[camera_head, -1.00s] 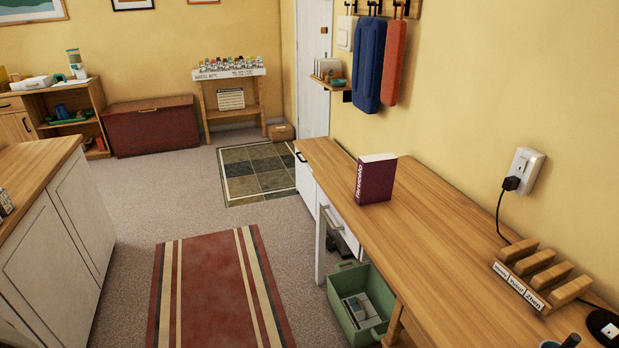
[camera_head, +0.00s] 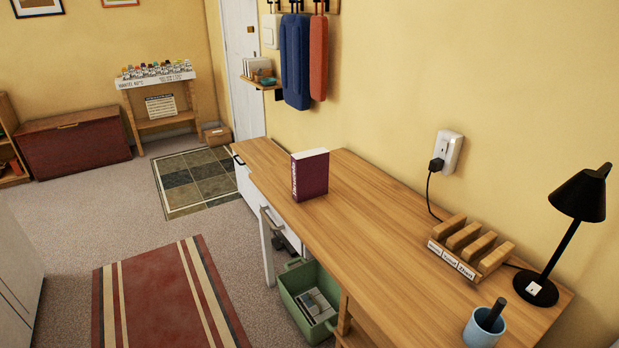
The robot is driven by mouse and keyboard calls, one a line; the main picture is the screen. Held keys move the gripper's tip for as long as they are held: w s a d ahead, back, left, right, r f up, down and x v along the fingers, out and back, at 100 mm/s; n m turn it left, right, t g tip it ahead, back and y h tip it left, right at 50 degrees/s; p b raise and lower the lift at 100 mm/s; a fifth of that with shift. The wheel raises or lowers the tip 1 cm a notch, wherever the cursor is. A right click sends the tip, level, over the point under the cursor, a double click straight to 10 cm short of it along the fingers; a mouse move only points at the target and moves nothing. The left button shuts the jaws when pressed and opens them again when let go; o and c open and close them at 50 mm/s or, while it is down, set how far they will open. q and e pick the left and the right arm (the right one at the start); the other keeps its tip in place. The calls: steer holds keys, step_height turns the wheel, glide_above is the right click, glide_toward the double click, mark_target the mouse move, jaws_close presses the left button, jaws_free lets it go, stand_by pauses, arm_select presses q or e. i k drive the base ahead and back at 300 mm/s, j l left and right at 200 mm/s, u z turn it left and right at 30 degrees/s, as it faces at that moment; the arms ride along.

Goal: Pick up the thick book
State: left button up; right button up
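A thick purple book (camera_head: 311,177) with white lettering on its spine stands upright on the wooden desk (camera_head: 365,225), toward the desk's far end. Its pale page edges show along the top. Nothing touches it apart from the desk. Neither of my grippers shows in the head view.
On the desk's near end are a wooden slotted holder (camera_head: 470,246), a black lamp (camera_head: 580,200) and a blue cup (camera_head: 484,328). A green crate (camera_head: 293,285) stands on the floor below. A striped rug (camera_head: 165,295) lies on open floor to the left.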

mark_target(311, 168)
steer(key=i+j, duration=1.3)
steer(key=j, duration=0.25)
steer(key=i+j, duration=0.7)
steer(key=i+j+z, duration=0.2)
steer(key=z, duration=0.15)
steer(key=i+j+z, duration=0.15)
steer(key=j+z, duration=0.25)
steer(key=j, duration=0.1)
